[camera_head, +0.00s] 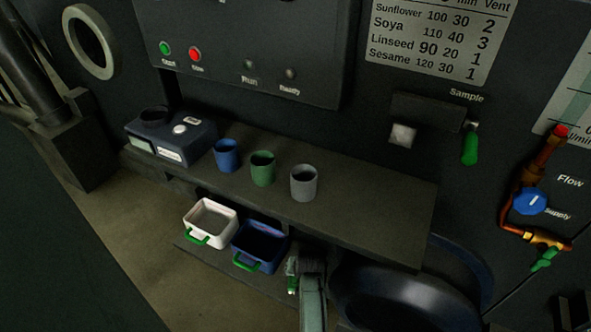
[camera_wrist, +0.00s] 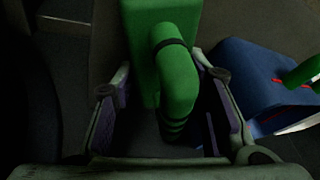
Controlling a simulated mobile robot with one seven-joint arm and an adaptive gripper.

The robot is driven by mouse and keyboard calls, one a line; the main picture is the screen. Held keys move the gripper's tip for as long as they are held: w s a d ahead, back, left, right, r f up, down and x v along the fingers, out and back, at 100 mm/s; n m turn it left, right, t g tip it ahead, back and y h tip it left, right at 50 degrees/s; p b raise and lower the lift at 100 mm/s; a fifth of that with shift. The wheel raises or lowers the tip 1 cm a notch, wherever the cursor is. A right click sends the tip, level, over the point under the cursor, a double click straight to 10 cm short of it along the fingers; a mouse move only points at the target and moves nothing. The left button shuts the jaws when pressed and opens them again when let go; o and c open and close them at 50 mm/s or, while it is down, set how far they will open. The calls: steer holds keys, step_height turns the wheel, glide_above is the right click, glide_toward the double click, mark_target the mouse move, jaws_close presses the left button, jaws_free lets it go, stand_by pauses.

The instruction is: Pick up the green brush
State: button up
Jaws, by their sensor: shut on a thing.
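The green brush (camera_wrist: 176,72) is in the wrist view, with a block-like part at the top and a thick curved handle with dark bands. My gripper (camera_wrist: 165,105) has one finger on each side of the handle and is shut on it. In the head view my gripper (camera_head: 293,266) is at the bottom middle, right of the blue bin, with a small bit of green (camera_head: 293,285) showing at it. Most of the brush is hidden there by the gripper and arm.
A white bin (camera_head: 211,222) and a blue bin (camera_head: 259,246), both with green handles, stand under a dark shelf (camera_head: 365,222). On the shelf are a blue cup (camera_head: 227,156), a green cup (camera_head: 263,169), a grey cup (camera_head: 304,183) and a blue device (camera_head: 172,136). A dark round housing (camera_head: 400,295) is close right.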

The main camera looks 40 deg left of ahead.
steer(key=c, duration=0.6)
steer(key=shift+c, duration=0.2)
steer(key=shift+r, duration=0.15)
